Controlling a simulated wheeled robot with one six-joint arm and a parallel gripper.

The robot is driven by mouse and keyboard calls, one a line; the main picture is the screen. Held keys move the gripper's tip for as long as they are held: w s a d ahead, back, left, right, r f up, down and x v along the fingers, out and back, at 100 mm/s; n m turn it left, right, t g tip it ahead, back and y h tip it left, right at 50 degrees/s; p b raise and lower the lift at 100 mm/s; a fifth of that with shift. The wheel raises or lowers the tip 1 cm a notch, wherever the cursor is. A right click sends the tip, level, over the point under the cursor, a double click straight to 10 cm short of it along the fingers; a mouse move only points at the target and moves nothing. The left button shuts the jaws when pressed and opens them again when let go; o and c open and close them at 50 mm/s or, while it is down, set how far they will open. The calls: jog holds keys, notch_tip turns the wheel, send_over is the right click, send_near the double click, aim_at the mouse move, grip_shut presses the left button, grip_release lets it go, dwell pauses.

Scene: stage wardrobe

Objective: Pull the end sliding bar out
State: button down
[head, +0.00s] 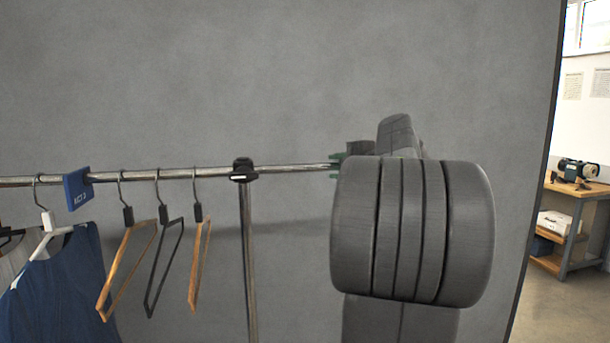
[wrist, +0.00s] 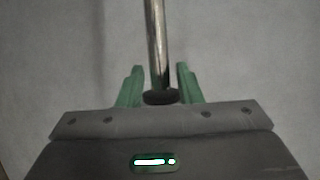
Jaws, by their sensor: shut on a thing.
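The end sliding bar (head: 295,168) is a thin chrome tube. It sticks out to the right from the black joint (head: 244,170) at the top of the rack's upright. My gripper (head: 336,166) has green fingers and is shut on the outer end of this bar. In the wrist view the bar (wrist: 158,45) runs up from between the fingers of my gripper (wrist: 160,84). A dark round end cap (wrist: 160,97) sits close to the palm. In the head view my arm hides the bar's tip.
The main rail (head: 140,175) holds a blue tag (head: 77,188), several hangers and a blue garment (head: 60,280) at left. A chrome upright (head: 248,260) stands under the joint. A grey backdrop (head: 300,70) is behind. A wooden workbench (head: 570,190) stands at far right.

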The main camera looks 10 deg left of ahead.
jog(key=w+d, duration=0.3)
jog(key=d, duration=0.4)
jog(key=shift+w+p, duration=0.2)
jog(key=shift+p, duration=0.15)
jog(key=c, duration=1.3)
grip_release()
jog(key=shift+d, duration=0.1)
jog(key=shift+d, duration=0.1)
jog(key=b+v, duration=0.2)
jog(key=v, duration=1.1)
jog(key=shift+s+b, duration=0.35)
jog(key=shift+w+r, duration=0.1)
